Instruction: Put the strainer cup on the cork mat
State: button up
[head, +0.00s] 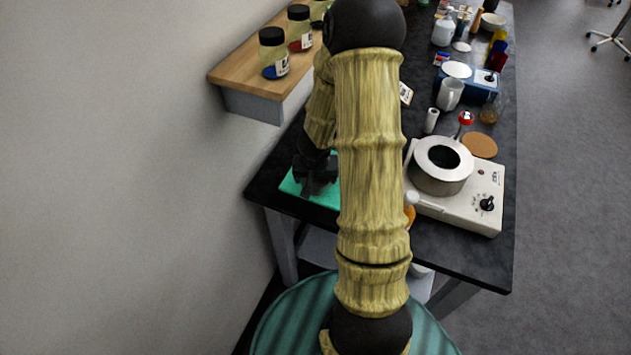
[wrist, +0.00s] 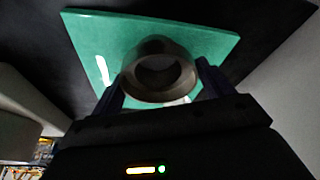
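The strainer cup appears as a grey metal ring-shaped cup (wrist: 160,91) in the wrist view, with its round opening towards the camera. It is over the green board. My gripper (wrist: 160,80) has one finger on each side of the cup, close to its wall; I cannot tell whether they press on it. In the head view my gripper (head: 316,178) is low over the green board, and the cup there is hidden. The round brown cork mat (head: 480,145) lies on the dark bench behind the white hotplate device, with nothing on it.
The green board (head: 328,196) lies at the bench's near left. A white device (head: 463,211) with a metal pot (head: 443,178) stands right of my arm, in front of the cork mat. A wooden shelf (head: 245,75) holds jars at left.

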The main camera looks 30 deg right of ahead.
jog(key=c, duration=0.7)
jog(key=shift+r, duration=0.1)
